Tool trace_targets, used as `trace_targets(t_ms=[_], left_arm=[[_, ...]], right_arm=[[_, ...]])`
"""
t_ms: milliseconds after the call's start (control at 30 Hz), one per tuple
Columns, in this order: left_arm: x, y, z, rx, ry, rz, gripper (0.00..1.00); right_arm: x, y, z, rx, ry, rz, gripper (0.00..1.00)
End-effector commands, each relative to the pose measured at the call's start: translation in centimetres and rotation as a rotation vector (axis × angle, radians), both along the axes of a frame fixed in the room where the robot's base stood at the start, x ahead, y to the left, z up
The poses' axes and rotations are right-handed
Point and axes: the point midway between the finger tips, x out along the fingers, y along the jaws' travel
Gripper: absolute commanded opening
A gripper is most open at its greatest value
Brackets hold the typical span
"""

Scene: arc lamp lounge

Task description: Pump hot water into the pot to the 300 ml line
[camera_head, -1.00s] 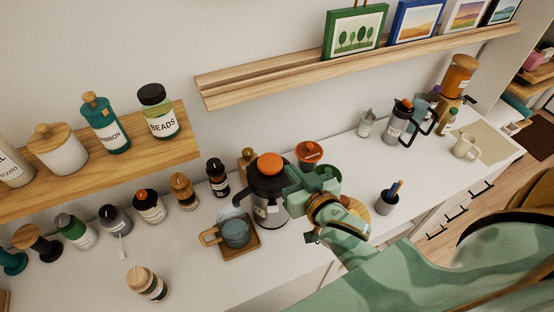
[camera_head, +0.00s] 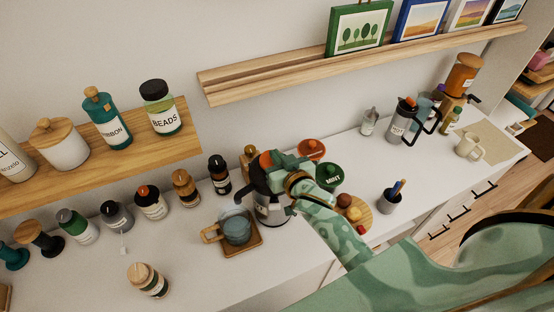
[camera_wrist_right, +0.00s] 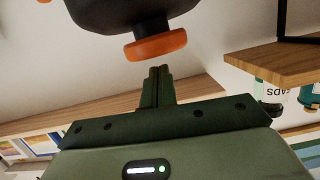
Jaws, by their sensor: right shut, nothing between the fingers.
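The hot-water dispenser (camera_head: 268,208) stands on the counter, dark on top with a silver body. Its orange pump knob (camera_head: 265,160) is partly hidden by my right gripper (camera_head: 276,160). In the right wrist view the orange knob (camera_wrist_right: 155,46) sits just beyond the tips of my right gripper (camera_wrist_right: 160,70), whose fingers are together and empty. I cannot tell whether they touch it. The clear glass pot (camera_head: 236,230) stands left of the dispenser on a wooden tray (camera_head: 240,252). Its water level and marks are too small to read. My left gripper is out of view.
A green MINT canister (camera_head: 329,175) and an orange-lidded canister (camera_head: 311,149) stand right of the dispenser. Several bottles, including a dark one (camera_head: 219,174), line the wall on the left. A wall shelf (camera_head: 230,88) runs above. The front counter is mostly clear.

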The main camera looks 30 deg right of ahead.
Motion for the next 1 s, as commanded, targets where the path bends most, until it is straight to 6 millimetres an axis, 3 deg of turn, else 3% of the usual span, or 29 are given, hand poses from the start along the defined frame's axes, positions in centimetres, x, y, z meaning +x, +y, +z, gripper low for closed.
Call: trace_targets(t_ms=[467, 667, 1000], left_arm=[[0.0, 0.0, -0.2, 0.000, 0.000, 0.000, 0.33], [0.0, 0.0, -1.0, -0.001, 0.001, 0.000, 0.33], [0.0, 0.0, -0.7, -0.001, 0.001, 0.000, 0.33]], right_arm=[[-0.1, 0.1, -0.8, 0.001, 0.000, 0.000, 0.00], [-0.1, 0.1, -2.9, 0.003, 0.001, -0.002, 0.00], [-0.1, 0.1, -2.8, 0.000, 0.004, -0.001, 0.00]])
